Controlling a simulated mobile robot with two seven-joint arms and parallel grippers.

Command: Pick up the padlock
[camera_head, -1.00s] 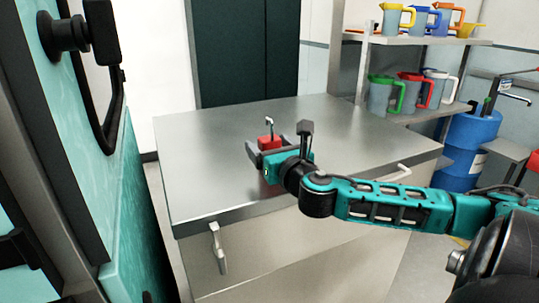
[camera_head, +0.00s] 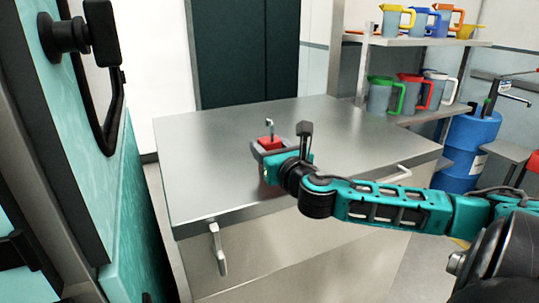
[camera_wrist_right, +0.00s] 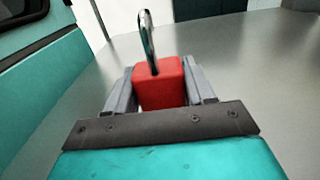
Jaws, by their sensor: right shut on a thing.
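The padlock (camera_head: 270,141) has a red body and a metal shackle that points up. It is upright over the steel counter, near the middle of the head view. My right gripper (camera_head: 268,146) is shut on its red body, with one finger on each side. In the right wrist view the padlock (camera_wrist_right: 160,85) sits between the two grey fingers of the right gripper (camera_wrist_right: 160,90). The underside of the padlock is hidden, so I cannot tell whether it touches the counter. My left gripper is not in view.
The steel counter (camera_head: 210,160) is otherwise bare, with handles on its front. A shelf (camera_head: 425,41) with several coloured jugs stands at the back right. Blue barrels (camera_head: 470,135) are at the right. A teal cabinet (camera_head: 120,215) stands close on the left.

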